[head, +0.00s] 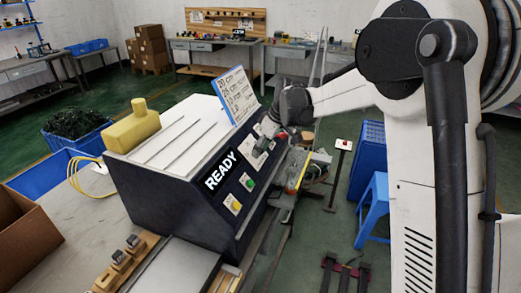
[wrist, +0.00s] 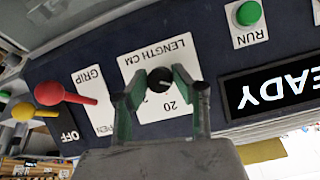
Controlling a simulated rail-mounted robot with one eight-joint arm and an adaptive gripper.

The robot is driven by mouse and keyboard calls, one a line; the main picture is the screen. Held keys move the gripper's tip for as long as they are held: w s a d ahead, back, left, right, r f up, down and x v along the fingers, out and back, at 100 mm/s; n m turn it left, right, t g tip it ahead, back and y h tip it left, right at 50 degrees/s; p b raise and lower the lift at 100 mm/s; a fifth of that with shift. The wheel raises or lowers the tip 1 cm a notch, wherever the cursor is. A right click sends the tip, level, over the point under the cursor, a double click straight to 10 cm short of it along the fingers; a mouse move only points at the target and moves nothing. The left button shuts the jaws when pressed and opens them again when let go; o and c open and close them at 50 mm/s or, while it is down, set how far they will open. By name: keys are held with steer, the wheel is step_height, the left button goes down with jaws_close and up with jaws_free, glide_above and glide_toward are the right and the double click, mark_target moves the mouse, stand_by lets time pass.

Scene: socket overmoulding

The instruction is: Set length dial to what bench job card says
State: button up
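The length dial (wrist: 159,80) is a round black knob on a white plate marked LENGTH CM, upside down in the wrist view. The number 20 shows on the plate beside it. My gripper (wrist: 152,86) has its two green-grey fingers apart, one on each side of the dial. I cannot tell if they touch it.
A yellow block (head: 131,126) lies on the machine (head: 170,135).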

jaws_close()
steer(key=shift+m, duration=0.3)
steer(key=m+g+y+b, duration=0.1)
steer(key=m+g+b, duration=0.1)
steer(key=m+b, duration=0.1)
steer(key=shift+w+d+f+m, duration=0.1)
steer(key=shift+m, duration=0.6)
steer(key=m+y+b, duration=0.1)
steer(key=m, duration=0.1)
steer(key=m+g+y+b, duration=0.1)
steer(key=m, duration=0.2)
steer(key=shift+y+b, duration=0.3)
steer(key=o, duration=0.6)
jaws_free()
